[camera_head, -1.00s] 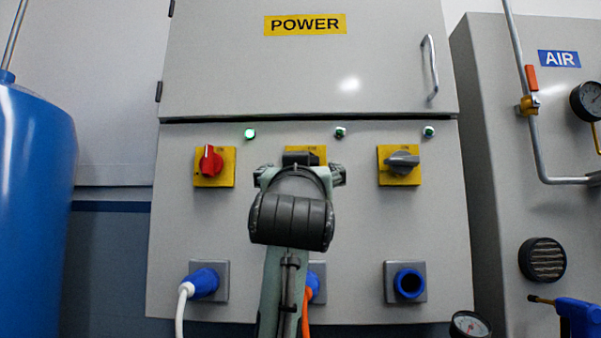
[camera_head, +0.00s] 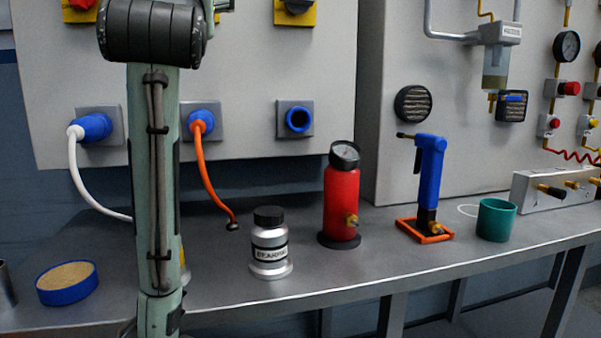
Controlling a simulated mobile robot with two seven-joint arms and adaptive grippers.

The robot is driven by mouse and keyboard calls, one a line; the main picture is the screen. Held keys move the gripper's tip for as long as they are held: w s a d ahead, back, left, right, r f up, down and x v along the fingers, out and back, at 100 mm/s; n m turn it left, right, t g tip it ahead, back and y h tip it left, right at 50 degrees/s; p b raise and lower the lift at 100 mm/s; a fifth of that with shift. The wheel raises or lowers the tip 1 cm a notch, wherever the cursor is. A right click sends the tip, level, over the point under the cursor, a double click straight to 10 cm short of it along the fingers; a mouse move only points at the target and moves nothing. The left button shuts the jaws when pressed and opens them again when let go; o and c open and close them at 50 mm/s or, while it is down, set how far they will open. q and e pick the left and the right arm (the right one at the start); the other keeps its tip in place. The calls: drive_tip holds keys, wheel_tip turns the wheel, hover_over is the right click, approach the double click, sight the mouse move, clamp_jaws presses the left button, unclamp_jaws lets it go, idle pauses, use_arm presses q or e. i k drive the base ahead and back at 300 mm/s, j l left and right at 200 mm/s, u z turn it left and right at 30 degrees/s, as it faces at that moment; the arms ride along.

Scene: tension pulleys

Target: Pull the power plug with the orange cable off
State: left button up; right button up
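The plug with the orange cable is a blue plug (camera_head: 203,120) seated in the middle grey socket plate (camera_head: 187,108) on the front of the power cabinet. Its orange cable (camera_head: 207,177) hangs down and right to a small dark fitting (camera_head: 233,226) on the bench. One of my arms rises from the bottom left, just left of this plug, and runs up to the top edge. Its gripper is beyond or behind the top of the view, so its fingers do not show. My other gripper is not in view.
A blue plug (camera_head: 92,127) with a white cable is left of my arm; an empty blue socket (camera_head: 298,120) is to the right. On the bench stand a bearing jar (camera_head: 269,250), a red cylinder (camera_head: 341,205), a blue tool (camera_head: 429,175) and a green cup (camera_head: 496,220).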

sight(202, 119)
drive_tip(key=k+l, duration=0.2)
drive_tip(key=k, duration=0.25)
drive_tip(key=k+l, duration=0.2)
drive_tip(key=k, duration=0.2)
